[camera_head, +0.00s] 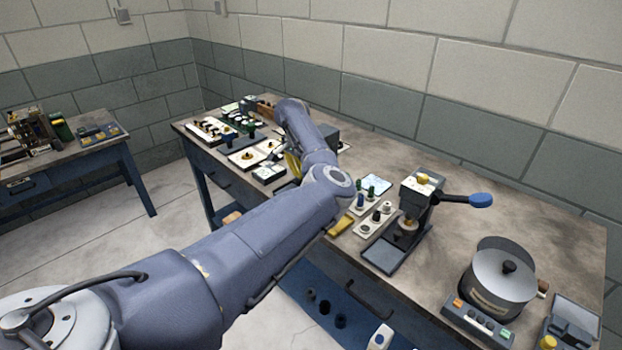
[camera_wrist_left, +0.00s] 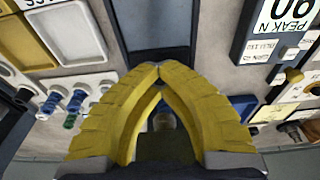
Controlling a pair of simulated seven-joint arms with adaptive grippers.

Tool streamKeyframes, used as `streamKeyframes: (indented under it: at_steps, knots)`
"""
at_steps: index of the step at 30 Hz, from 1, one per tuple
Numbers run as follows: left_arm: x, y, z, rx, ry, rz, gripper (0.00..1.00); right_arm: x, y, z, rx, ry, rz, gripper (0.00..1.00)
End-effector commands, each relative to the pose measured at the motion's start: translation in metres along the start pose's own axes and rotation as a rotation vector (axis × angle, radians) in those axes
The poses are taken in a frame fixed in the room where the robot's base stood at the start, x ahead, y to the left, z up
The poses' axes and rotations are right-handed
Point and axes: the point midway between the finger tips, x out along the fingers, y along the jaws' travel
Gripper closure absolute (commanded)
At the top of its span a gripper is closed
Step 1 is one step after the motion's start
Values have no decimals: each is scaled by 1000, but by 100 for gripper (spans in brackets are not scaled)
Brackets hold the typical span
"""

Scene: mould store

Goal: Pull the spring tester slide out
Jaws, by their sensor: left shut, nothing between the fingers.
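My left gripper (camera_head: 291,165) has yellow fingers, mostly hidden behind my own arm in the head view. In the left wrist view the fingertips (camera_wrist_left: 160,72) meet, with nothing between them. Straight beyond them lies a dark grey channel-like part with raised side edges (camera_wrist_left: 153,25), which looks like the spring tester slide. The fingertips overlap its near end in the picture; I cannot tell whether they touch it. A dark readout marked PEAK N (camera_wrist_left: 272,30) stands to its right. In the head view my arm hides most of this area. My right gripper is not in view.
A lever press with a blue handle (camera_head: 412,205) and a lidded round pot (camera_head: 500,280) stand on the bench further right. A second bench (camera_head: 70,160) stands far left.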

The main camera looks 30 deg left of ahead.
Motion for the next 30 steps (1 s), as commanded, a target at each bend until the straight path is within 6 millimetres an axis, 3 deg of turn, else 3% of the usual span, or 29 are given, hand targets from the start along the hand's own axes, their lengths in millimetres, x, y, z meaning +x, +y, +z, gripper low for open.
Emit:
streamKeyframes:
  at_steps: [30]
  knots:
    - [-5,1,37,1,0,1,100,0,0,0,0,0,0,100]
